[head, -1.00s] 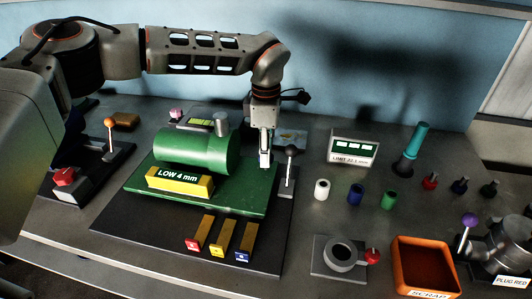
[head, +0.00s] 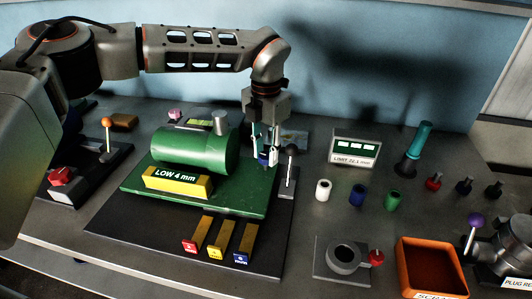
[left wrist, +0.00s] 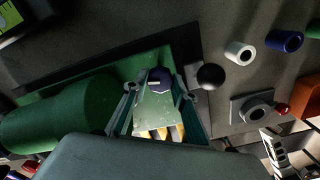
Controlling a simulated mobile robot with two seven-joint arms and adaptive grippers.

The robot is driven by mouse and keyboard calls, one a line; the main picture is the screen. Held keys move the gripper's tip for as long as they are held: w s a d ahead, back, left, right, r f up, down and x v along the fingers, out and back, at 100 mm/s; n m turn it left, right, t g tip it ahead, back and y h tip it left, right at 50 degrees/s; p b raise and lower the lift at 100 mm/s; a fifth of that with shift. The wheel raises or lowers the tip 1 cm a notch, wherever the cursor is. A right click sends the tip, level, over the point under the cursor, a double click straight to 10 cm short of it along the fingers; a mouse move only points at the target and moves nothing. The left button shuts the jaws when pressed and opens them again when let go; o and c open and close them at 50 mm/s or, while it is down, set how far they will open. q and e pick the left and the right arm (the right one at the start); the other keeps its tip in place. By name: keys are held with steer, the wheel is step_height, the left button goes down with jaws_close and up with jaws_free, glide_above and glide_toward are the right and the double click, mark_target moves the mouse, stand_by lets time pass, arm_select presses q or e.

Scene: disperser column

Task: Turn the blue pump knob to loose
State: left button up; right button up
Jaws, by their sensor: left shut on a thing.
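The blue pump knob (head: 263,161) is a small dark blue knob at the right end of the green pump cylinder (head: 192,151), above the green base plate (head: 205,200). My left gripper (head: 265,155) reaches down over it, with one finger on each side. It is shut on the knob. In the left wrist view the knob (left wrist: 160,78) lies between the two fingers (left wrist: 158,95) and carries a pale line mark. The fingers partly hide the knob in the head view. My right gripper is not in view.
A black-ball lever (head: 290,152) stands close to the right of my left gripper. A yellow "LOW 4 mm" block (head: 178,184) sits in front of the cylinder. White (head: 323,189), blue (head: 357,195) and green (head: 394,200) sleeves stand further right, near an orange scrap bin (head: 430,262).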

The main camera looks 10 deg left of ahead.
mark_target(266, 155)
arm_select(q)
steer(key=n, duration=0.4)
steer(key=shift+r+n+b, duration=0.1)
steer(key=shift+n+b, duration=0.2)
steer(key=shift+b, duration=0.1)
steer(key=n, duration=0.4)
steer(key=shift+w+b, duration=0.1)
steer(key=shift+b, duration=0.2)
steer(key=o, duration=1.1)
step_height(266, 155, up, 12)
